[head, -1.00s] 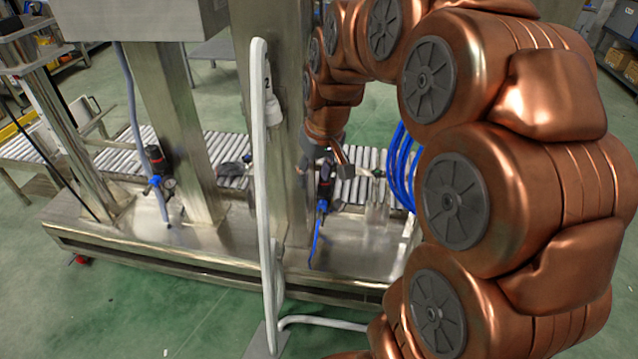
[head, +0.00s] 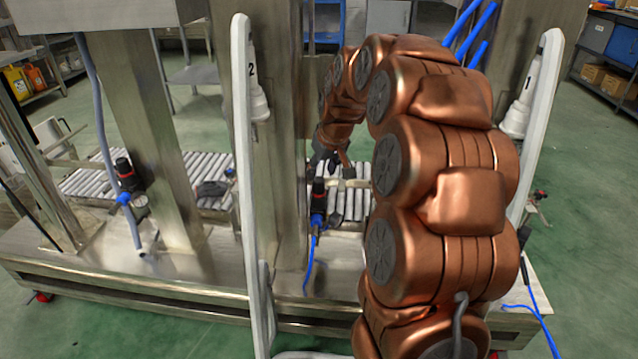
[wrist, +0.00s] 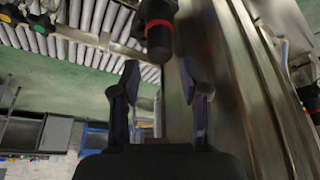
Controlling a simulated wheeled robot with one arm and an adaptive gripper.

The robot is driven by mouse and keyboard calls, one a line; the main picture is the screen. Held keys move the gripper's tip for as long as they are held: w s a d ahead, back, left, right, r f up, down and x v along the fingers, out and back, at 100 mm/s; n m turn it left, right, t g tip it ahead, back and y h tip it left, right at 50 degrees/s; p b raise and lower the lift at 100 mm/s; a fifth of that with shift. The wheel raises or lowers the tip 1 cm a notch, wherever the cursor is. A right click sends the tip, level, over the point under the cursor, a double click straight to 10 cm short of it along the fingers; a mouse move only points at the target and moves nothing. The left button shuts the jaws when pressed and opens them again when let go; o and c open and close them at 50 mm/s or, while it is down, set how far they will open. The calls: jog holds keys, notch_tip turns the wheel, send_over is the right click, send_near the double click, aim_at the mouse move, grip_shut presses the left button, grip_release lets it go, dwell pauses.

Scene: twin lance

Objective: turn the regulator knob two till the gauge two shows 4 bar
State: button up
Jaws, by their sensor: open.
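A regulator with a black knob (head: 319,186), a red ring and a blue fitting stands at the middle column, close to the white post marked 2. I cannot make out its gauge face or a reading. My gripper (head: 333,166) is just above and right of this knob in the head view. In the wrist view a black knob (wrist: 158,22) with a red ring lies ahead of my open gripper (wrist: 158,78), roughly centred between the fingers and apart from them. A second regulator (head: 125,175) with a small gauge (head: 141,200) stands at the left column; its dial is too small to read.
White lance post 2 (head: 243,170) rises before the middle column; white post 1 (head: 540,100) is at right. A steel column (wrist: 240,90) runs close beside the right finger in the wrist view. A roller conveyor (head: 205,170) lies behind. Blue hoses hang near the regulators.

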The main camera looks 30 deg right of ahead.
aim_at(319, 179)
jog(key=b+x, duration=0.1)
jog(key=x, duration=0.4)
jog(key=shift+w+f, duration=0.1)
jog(key=shift+f, duration=0.1)
grip_shut()
